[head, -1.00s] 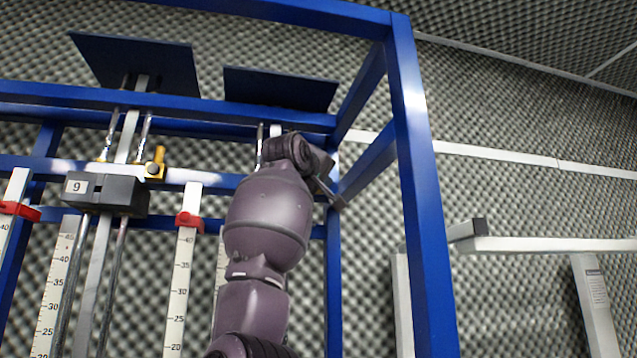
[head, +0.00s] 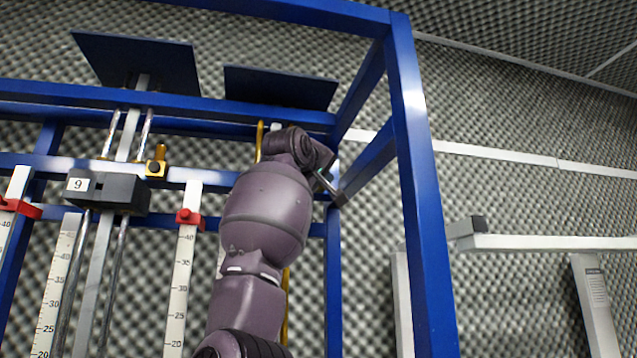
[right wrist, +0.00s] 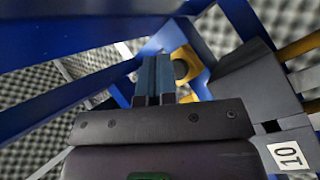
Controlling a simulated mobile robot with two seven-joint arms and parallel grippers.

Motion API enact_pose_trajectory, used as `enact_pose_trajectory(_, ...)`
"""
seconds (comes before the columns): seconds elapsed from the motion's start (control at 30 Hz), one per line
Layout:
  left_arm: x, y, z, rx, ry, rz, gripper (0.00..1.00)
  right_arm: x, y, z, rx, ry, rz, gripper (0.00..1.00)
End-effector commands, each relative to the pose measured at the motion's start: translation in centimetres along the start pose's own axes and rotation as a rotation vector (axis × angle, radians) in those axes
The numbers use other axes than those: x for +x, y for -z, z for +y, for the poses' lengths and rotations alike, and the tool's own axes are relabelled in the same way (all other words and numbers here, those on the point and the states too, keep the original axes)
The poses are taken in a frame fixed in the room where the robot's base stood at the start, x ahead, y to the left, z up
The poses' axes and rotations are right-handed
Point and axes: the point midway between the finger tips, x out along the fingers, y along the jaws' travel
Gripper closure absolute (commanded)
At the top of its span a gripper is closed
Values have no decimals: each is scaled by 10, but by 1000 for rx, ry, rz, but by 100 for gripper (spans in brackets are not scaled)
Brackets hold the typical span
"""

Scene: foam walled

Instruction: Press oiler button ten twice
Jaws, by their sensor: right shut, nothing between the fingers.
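In the right wrist view, a dark grey block (right wrist: 262,85) carries a label "10" (right wrist: 288,155). A yellow oiler (right wrist: 190,65) with a dark round button (right wrist: 181,69) sits beside the block. My right gripper (right wrist: 153,62) is shut and empty, its fingertips close to the left of the button; I cannot tell whether they touch. In the head view, my right gripper (head: 328,184) is by the right blue post, partly behind my arm, which hides block 10 and its oiler. My left gripper is not in view.
Block 9 (head: 108,193) and its yellow oiler (head: 156,165) are left of my arm. Blue frame posts (head: 420,190) and beams surround the right gripper. Yellow rods (right wrist: 296,46) run by block 10. Scales with red markers (head: 188,218) stand below.

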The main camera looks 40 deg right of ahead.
Motion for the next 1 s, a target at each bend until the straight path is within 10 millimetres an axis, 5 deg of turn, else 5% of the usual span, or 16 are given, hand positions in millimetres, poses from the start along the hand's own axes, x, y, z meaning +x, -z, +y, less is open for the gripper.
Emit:
enact_pose_trajectory(0.37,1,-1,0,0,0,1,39,-3,-2,2,1,0,1,100)
enact_pose_trajectory(1.0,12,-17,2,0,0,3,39,-40,-21,21,1,0,1,100)
